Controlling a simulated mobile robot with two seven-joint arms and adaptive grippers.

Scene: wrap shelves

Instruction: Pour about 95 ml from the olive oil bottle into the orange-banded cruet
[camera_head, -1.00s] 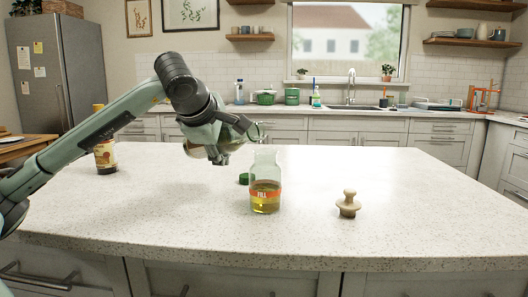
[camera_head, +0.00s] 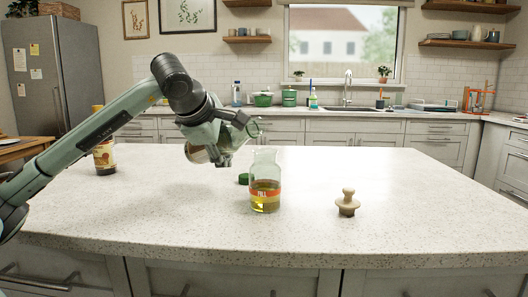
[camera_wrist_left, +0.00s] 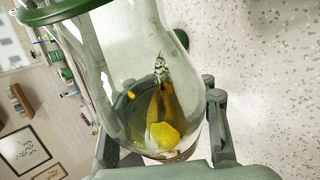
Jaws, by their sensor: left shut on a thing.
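The olive oil bottle (camera_head: 198,154) is clear glass and is held tilted above the counter, with its mouth toward the upper right, near and above the cruet's opening. My left gripper (camera_head: 222,160) is shut on it. In the left wrist view the bottle (camera_wrist_left: 135,65) fills the middle, with yellow oil in its lower end and a green ring at its rim. The orange-banded cruet (camera_head: 265,196) stands upright and open on the counter, with yellow oil up to about its band. I see no stream between them. My right gripper is not in view.
A green cap (camera_head: 243,179) lies behind the cruet. A wooden knobbed object (camera_head: 348,203) stands to its right. The counter (camera_head: 430,205) is clear on the right.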

